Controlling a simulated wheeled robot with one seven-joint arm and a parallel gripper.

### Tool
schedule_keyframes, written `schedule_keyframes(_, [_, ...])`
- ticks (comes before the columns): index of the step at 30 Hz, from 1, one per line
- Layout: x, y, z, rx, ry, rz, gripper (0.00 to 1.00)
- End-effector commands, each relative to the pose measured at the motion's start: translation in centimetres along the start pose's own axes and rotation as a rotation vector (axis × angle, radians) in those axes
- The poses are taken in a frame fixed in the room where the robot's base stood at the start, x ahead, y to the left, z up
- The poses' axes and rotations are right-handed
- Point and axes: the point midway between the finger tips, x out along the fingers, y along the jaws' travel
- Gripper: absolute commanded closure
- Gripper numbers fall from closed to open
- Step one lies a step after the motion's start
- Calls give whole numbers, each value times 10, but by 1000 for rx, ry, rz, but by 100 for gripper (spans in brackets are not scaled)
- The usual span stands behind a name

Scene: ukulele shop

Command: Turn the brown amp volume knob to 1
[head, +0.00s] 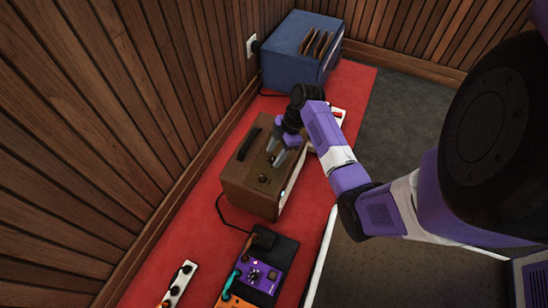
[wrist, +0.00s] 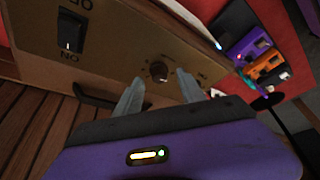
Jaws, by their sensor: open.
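The brown amp (head: 238,178) stands on the red carpet with its control panel facing up. In the wrist view its panel (wrist: 115,50) shows a dark round volume knob (wrist: 159,71) with small markings around it; I cannot read its setting. My gripper (head: 275,153) is over the panel in the head view, pointing down. In the wrist view my gripper (wrist: 161,77) is open, with one finger on each side of the knob. I cannot tell whether the fingers touch it.
An on/off switch (wrist: 70,33) is on the same panel. A blue case (head: 287,52) stands behind the amp. A purple pedal (head: 262,276) and other pedals lie in front. The wooden wall (head: 130,110) is close on the left.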

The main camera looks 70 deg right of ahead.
Motion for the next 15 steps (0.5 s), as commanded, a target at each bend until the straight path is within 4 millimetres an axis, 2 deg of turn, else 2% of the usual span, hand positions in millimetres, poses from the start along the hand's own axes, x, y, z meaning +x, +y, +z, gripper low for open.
schedule_keyframes(3, [9, 0, 1, 1, 0, 1, 53])
schedule_keyframes(12, [11, 0, 0, 2, 0, 1, 53])
schedule_keyframes(15, [11, 0, 0, 2, 0, 1, 71])
